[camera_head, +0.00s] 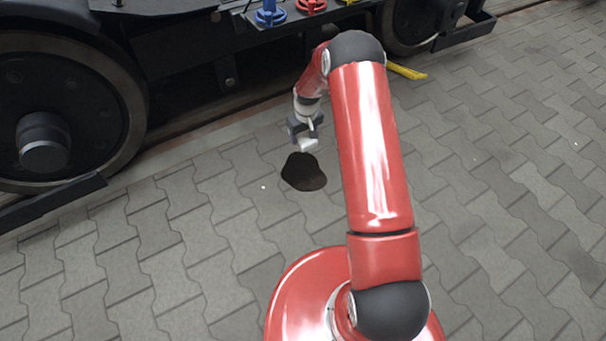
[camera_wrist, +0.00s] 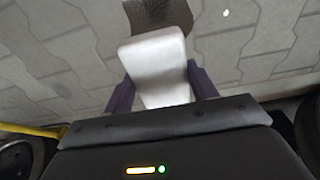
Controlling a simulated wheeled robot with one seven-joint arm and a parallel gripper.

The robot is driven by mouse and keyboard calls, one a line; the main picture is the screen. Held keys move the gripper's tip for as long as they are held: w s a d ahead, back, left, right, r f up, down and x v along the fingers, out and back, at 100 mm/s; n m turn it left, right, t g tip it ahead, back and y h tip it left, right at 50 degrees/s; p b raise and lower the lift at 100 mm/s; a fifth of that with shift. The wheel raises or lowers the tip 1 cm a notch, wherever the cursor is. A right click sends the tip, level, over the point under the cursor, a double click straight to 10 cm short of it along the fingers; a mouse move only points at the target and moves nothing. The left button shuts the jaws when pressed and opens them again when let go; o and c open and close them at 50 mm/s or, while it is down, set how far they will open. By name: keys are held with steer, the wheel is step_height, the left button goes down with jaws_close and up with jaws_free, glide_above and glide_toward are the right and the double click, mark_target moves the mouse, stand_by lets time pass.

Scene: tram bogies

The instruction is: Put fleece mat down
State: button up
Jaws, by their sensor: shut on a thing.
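My gripper (camera_head: 303,127) hangs over the paving near the bogie, close to a dark brown patch (camera_head: 303,172) on the ground. It is shut on a pale whitish piece, which I take to be the fleece mat (camera_head: 308,145). In the wrist view the fleece mat (camera_wrist: 155,68) sits between the two dark fingers of my gripper (camera_wrist: 160,90) and sticks out past them. Part of the dark patch (camera_wrist: 158,12) shows just beyond its far end. I cannot tell how high the mat is above the ground.
The tram bogie with a large dark wheel (camera_head: 60,115) stands along the back and left. Blue (camera_head: 270,13) and red (camera_head: 311,5) parts sit on its frame. A yellow bar (camera_head: 407,71) lies on the paving to the right. The grey paving (camera_head: 500,190) at right is clear.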

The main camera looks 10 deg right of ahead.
mark_target(303, 172)
step_height(303, 172, down, 19)
steer(key=shift+f+b, duration=0.1)
steer(key=shift+b, duration=0.9)
steer(key=shift+f, duration=0.15)
steer(key=o, duration=0.9)
steer(key=shift+o, duration=0.2)
steer(key=shift+r, duration=0.25)
